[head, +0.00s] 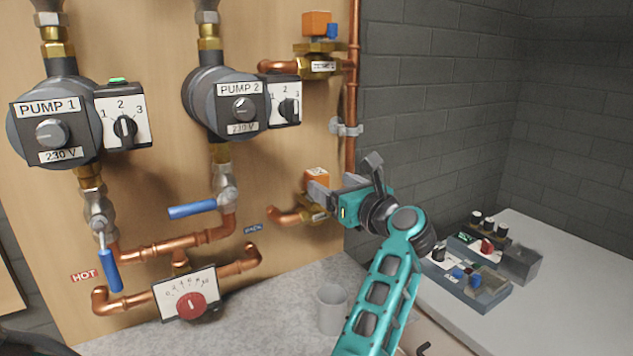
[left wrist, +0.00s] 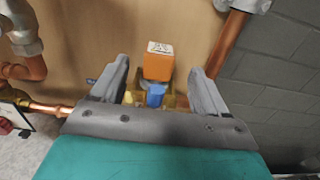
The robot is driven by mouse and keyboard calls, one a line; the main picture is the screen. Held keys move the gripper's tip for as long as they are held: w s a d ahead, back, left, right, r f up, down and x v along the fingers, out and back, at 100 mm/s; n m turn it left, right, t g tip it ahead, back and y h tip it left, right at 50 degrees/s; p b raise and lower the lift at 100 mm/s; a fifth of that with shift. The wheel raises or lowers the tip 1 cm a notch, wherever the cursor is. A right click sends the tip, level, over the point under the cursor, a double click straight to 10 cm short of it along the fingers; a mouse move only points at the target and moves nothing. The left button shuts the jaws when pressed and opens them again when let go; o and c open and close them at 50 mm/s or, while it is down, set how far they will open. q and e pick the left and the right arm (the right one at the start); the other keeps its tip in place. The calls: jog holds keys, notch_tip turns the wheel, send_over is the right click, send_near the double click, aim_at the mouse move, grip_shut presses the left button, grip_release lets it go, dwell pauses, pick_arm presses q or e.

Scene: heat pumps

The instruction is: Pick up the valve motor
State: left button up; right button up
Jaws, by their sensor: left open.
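A valve motor, an orange box (head: 316,177), sits on the lower brass valve (head: 313,208) on the wooden panel. My left gripper (head: 328,190) is right at it, partly covering it in the head view. In the left wrist view the orange valve motor (left wrist: 158,62), with a blue part (left wrist: 155,95) below it, lies between the open fingers (left wrist: 160,72). A gap shows on both sides of it. A second orange valve motor (head: 316,23) with a blue part sits on the upper brass valve (head: 318,66). My right gripper is not seen.
Pump 1 (head: 50,132) and pump 2 (head: 240,102) hang left of the valves, with copper pipes below. A vertical copper pipe (head: 351,100) runs close behind the gripper. A grey cup (head: 331,308) stands below. A device box (head: 465,275) lies on the white table (head: 570,290).

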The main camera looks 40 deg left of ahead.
aim_at(322, 178)
pick_arm(q)
jog(key=p+x, duration=0.1)
jog(key=x, duration=0.4)
jog(key=shift+a, duration=0.15)
jog(key=c, duration=1.2)
